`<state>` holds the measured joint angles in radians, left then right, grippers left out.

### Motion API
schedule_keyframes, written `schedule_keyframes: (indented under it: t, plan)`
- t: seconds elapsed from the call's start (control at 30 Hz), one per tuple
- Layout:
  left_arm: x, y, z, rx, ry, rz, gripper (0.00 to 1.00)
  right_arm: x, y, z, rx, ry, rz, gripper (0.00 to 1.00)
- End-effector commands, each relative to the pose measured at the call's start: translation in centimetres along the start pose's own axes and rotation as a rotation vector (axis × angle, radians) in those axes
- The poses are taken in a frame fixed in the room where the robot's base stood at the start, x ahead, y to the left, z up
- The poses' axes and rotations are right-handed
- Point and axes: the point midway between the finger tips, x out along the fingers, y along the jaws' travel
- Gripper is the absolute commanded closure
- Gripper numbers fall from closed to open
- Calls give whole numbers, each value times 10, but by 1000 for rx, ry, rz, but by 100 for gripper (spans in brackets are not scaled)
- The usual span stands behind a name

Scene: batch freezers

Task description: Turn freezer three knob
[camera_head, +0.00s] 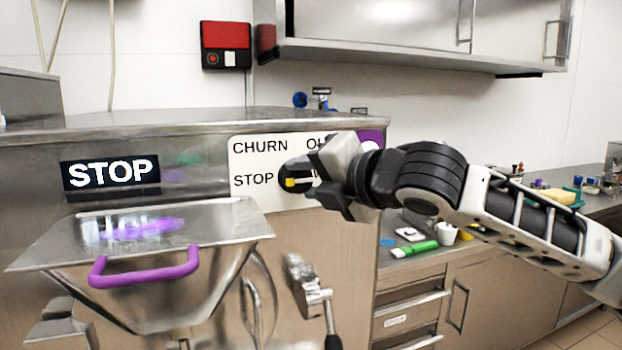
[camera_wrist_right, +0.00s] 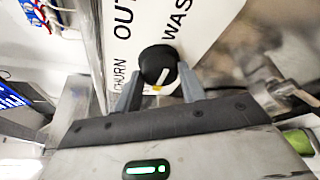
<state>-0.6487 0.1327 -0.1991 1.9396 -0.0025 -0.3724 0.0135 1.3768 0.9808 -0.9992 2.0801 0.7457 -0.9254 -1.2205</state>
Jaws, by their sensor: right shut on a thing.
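The freezer's black knob (camera_head: 289,176) sits on a white label panel (camera_head: 262,150) with the words CHURN, STOP and others partly covered. My right gripper (camera_head: 305,178) reaches it from the right, and its fingers hide part of the panel. In the right wrist view the knob (camera_wrist_right: 158,65) has a white pointer line and lies between the two grey fingers (camera_wrist_right: 157,88), which are shut on it. A display (camera_head: 110,173) left of the panel reads STOP.
A steel hopper lid with a purple handle (camera_head: 145,268) juts out below the display. A metal spout with a lever (camera_head: 307,285) is below the gripper. A counter with a green brush (camera_head: 415,248) and small items lies at right. A steel cabinet (camera_head: 400,30) hangs above.

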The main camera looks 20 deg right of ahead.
Motion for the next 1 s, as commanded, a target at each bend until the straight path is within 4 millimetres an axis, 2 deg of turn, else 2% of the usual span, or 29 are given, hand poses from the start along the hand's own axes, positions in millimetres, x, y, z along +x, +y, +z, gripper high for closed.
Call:
schedule_keyframes:
  t: [0.33, 0.37, 0.4, 0.43, 0.77, 0.87, 1.0]
  plan:
    - [0, 0, 0, 0, 1, 0, 64, 0, 1, 1, -8, -4, 2, 82]
    - [0, 0, 0, 0, 1, 0, 64, 0, 1, 1, -8, -4, 2, 51]
    - [0, 0, 0, 0, 0, 0, 64, 0, 1, 1, -7, -4, 2, 40]
    - [0, 0, 0, 0, 0, -1, 64, 0, 1, 1, -7, -4, 2, 38]
    - [1, -1, 1, 0, 0, -1, 64, -3, 0, 0, -5, -2, 1, 38]
    - [2, -1, 2, 0, -1, -1, 64, -14, 0, 1, -4, -4, 1, 38]
    - [5, -1, 6, -1, -2, -1, 64, -41, -1, 1, -7, -7, 3, 38]
